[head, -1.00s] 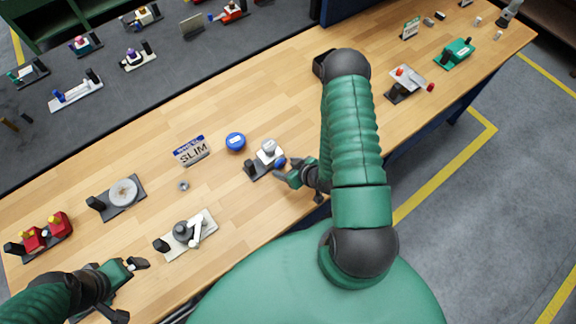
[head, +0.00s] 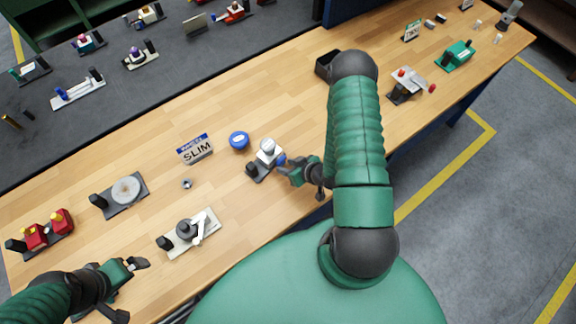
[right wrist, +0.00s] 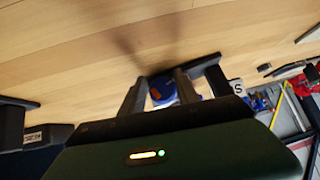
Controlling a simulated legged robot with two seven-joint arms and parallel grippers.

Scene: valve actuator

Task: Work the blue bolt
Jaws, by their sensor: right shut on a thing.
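The blue bolt (head: 281,159) is a small blue knob on the right side of a valve actuator (head: 266,155) with a white body and dark base, on the wooden table. My right gripper (head: 286,166) is at the bolt from the right and shut on it. In the right wrist view the blue bolt (right wrist: 162,90) sits between the two dark fingers, partly hidden by them. My left gripper (head: 134,264) is at the front left of the table, away from the actuator. Its jaw gap is too small to judge.
A round blue part (head: 239,140) and a SLIM sign (head: 195,149) stand behind and left of the actuator. A nut (head: 187,184), a pale-based device (head: 188,232) and a disc device (head: 124,191) lie farther left. A black bin (head: 326,63) is at the back.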

